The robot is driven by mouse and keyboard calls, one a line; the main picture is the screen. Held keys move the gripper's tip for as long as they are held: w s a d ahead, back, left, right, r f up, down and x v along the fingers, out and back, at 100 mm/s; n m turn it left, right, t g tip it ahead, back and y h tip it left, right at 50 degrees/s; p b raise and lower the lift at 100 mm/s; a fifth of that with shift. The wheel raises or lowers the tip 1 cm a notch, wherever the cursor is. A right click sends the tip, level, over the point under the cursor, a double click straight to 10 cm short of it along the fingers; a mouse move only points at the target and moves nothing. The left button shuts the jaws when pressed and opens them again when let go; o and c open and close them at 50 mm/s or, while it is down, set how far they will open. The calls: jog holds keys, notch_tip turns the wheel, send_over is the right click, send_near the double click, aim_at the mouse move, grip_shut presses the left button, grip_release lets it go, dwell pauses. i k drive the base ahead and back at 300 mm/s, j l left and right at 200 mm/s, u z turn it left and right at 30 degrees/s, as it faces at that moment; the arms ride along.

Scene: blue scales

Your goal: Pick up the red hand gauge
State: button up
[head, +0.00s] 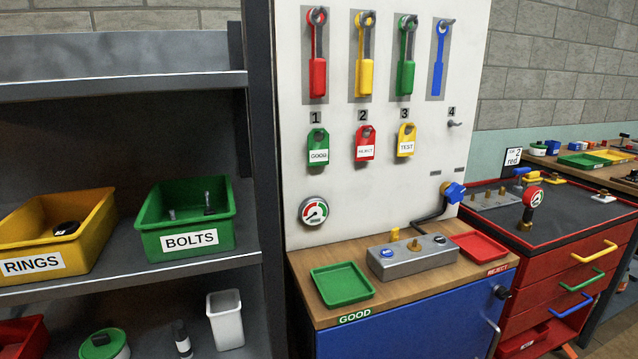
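A red hand gauge (317,72) hangs on the hook above number 1, at the left of the white board (385,185). It has a thin loop at the top and a wide red body below, in front of a grey panel. To its right hang a yellow gauge (364,74) above number 2 and a green one (406,74) above number 3. A slimmer blue shape (438,62) is above number 4. My gripper is not in view.
Tags hang below the gauges. A wooden-topped blue cabinet (405,318) below the board holds a green tray (342,284), a grey fixture (412,258) and a red tray (478,246). A shelf with bins (187,214) stands left; a red drawer cabinet (560,285) stands right.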

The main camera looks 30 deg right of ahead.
aim_at(532, 197)
jog(key=z, duration=1.55)
